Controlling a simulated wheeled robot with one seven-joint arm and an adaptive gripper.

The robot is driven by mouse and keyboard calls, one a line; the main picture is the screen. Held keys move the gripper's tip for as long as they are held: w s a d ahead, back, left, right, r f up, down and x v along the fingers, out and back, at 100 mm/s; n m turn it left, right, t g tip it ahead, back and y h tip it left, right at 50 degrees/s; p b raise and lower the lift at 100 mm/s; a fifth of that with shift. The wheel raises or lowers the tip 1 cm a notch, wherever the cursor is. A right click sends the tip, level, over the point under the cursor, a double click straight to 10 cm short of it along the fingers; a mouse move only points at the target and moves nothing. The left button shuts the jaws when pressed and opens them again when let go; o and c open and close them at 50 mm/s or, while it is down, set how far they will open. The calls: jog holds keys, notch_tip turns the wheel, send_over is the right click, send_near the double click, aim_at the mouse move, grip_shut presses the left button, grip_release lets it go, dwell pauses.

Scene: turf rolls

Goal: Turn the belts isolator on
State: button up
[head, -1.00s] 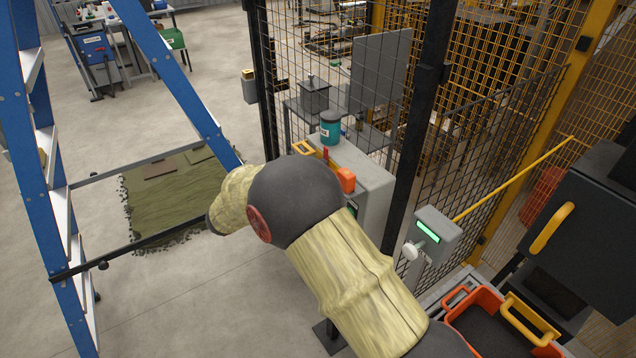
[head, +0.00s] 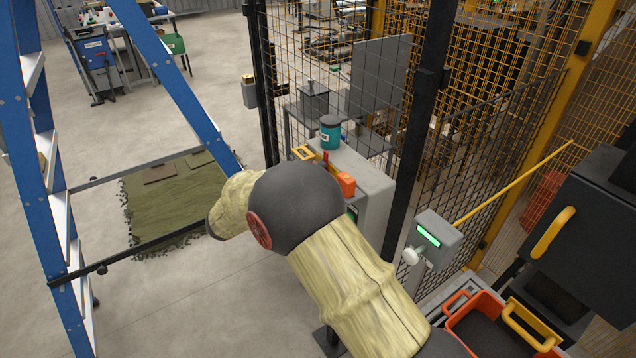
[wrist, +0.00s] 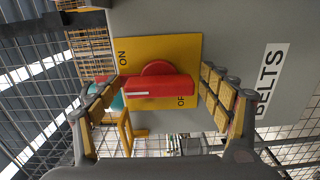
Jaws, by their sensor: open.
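The belts isolator is a red rotary handle (wrist: 160,87) on a yellow plate (wrist: 185,52), fixed to a grey panel marked BELTS (wrist: 271,78). In the wrist view the handle lies level across the picture, with a white mark toward its left end. ON shows at the plate's upper left and OFF at its lower right, partly covered. My gripper (wrist: 157,79) is open, one finger at each end of the handle; I cannot tell whether either touches.
In the head view a grey cabinet (head: 377,205) stands by the mesh fence, with a teal canister (head: 330,132) beyond. A blue stepladder (head: 38,190) stands left. An orange crate (head: 471,311) and a small grey box with a green display (head: 437,240) are right.

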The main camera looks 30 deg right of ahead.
jog(key=a, duration=1.2)
jog(key=shift+s, duration=0.2)
